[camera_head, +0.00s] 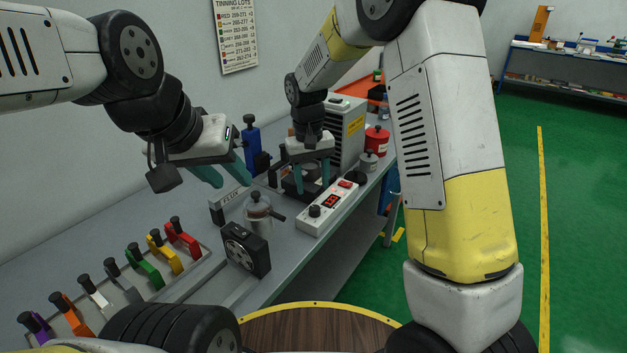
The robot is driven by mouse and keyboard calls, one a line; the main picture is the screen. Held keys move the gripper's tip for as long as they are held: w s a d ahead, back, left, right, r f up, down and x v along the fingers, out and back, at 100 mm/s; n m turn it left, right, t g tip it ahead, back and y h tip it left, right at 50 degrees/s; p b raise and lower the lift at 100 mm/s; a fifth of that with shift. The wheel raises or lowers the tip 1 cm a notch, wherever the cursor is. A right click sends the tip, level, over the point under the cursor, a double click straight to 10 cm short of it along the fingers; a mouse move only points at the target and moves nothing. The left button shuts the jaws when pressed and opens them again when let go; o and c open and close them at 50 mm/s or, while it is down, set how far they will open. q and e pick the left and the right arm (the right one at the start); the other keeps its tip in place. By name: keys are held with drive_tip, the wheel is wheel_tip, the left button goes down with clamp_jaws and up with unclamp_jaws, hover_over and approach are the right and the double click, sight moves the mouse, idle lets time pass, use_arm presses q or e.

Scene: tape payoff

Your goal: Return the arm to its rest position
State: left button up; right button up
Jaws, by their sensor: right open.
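My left gripper (230,180) hangs at the end of the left arm, above the back of the bench. Its teal fingers are apart and I see nothing between them. My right gripper (311,192) points down over the bench, just behind the white control box (327,209) with a red display. Its teal fingers are open, on either side of a dark device (291,186); I cannot tell whether they touch it. The white and yellow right arm fills the right middle of the view.
Green floor (580,190) is clear at right; a far bench (565,66) stands behind.

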drive_tip(key=s+d+r+m+t+y, duration=0.1)
drive_tip(key=s+d+r, duration=0.3)
drive_tip(key=r, duration=0.2)
drive_tip(key=s+d+r+t+y, duration=0.1)
drive_tip(key=s+d+r, duration=0.4)
drive_tip(key=r, duration=0.2)
drive_tip(key=s+d+r+m+t, duration=0.1)
drive_tip(key=s+d+r+t, duration=0.1)
drive_tip(key=s, duration=0.5)
drive_tip(key=s+d+r+t, duration=0.2)
drive_tip(key=s+d, duration=0.2)
drive_tip(key=s, duration=0.3)
drive_tip(key=shift+s+m+y, duration=0.25)
drive_tip(key=shift+m+y, duration=0.15)
